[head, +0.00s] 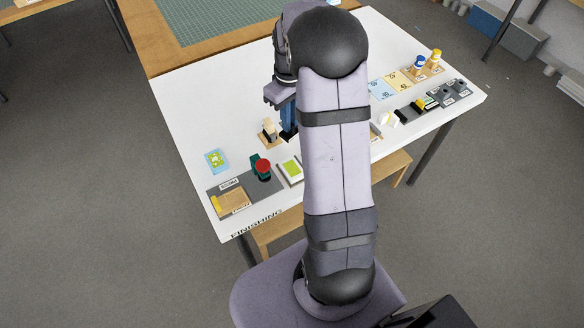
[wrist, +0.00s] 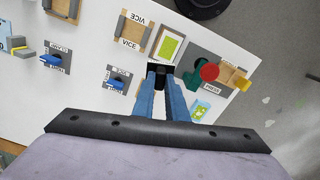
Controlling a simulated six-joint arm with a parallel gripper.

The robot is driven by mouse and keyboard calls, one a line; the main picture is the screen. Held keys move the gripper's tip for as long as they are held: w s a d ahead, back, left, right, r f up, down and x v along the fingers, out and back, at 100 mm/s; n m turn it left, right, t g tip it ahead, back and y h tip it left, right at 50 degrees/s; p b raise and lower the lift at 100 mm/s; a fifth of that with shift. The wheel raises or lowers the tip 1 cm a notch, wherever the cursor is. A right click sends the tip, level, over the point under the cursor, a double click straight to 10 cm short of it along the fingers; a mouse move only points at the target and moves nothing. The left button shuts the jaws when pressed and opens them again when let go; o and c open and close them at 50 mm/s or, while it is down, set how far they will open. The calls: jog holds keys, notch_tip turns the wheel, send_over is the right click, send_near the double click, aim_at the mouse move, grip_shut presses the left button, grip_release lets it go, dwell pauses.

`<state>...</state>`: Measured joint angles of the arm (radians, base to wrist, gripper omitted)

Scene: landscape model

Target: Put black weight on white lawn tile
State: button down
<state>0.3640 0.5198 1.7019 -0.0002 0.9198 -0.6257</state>
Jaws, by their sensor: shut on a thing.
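My gripper (wrist: 160,84) points down over the white table, its blue fingers shut on the black weight (wrist: 160,72). The white lawn tile (wrist: 169,46), a green square with a white border, lies just beyond the fingertips in the wrist view, apart from the weight in the picture. It also shows in the head view (head: 291,170), partly hidden by my arm. I cannot tell the weight's height above the table.
A press with a red knob (head: 263,167) and its grey board (head: 211,201) stand left of the tile. A blue-edged tile (head: 215,160) lies farther left. A wooden vice board (wrist: 148,38) lies on the tile's other side.

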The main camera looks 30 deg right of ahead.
jog(key=s+f+m, duration=0.1)
jog(key=s+a+f+m, duration=0.1)
jog(key=s+m, duration=0.1)
jog(key=shift+f, duration=0.2)
jog(key=p, duration=0.3)
send_over(292, 169)
jog(key=shift+w+f, duration=0.1)
jog(key=shift+f, duration=4.9)
jog(key=shift+f, duration=0.2)
jog(key=c, duration=1.8)
grip_release()
jog(key=shift+o, duration=0.2)
